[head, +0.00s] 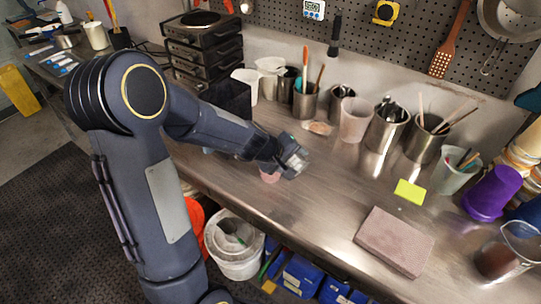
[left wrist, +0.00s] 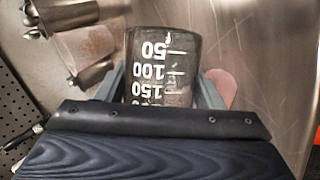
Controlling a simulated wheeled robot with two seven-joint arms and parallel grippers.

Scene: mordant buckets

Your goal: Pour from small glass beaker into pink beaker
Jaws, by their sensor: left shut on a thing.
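My left gripper (head: 291,160) is over the steel bench, shut on the small glass beaker. In the left wrist view, the clear beaker (left wrist: 160,62) sits between the two fingers, with white marks reading 50, 100 and 150 upside down. In the head view the beaker is mostly hidden by the gripper, and I cannot tell its tilt or its contents. The pink beaker (head: 270,175) is just below and left of the gripper, partly hidden by my arm. A pink patch beside the right finger in the left wrist view (left wrist: 224,84) appears to be it. My right gripper is not in view.
A translucent cup (head: 355,120) and metal cups (head: 385,130) with tools stand along the back. A brownish slab (head: 395,241), a yellow note (head: 410,191) and a purple cup (head: 491,193) are to the right. The bench between is clear. A white bucket (head: 235,262) is below its front edge.

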